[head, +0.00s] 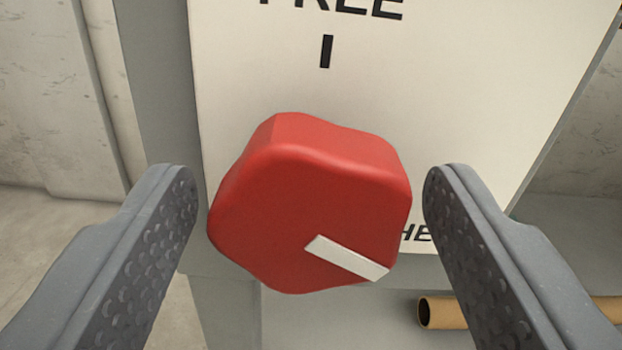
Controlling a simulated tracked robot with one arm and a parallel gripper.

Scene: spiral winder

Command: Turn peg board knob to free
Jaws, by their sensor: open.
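A red lobed knob (290,200) sits on a pale panel (480,90) in the middle of the head view. Its white pointer mark (346,258) points to the lower right, toward black lettering that the knob and my right finger partly hide; "HE" shows. The word FREE (330,8), cut off by the top edge, stands above the knob with a short black tick (325,51) under it. My gripper (310,205) is open, one finger on each side of the knob. Gaps show between both fingertips and the knob in this view.
A brown cardboard tube (440,312) lies at the lower right, partly behind my right finger. The panel is on a grey housing (160,80). A pale concrete wall (45,100) and floor show at the left.

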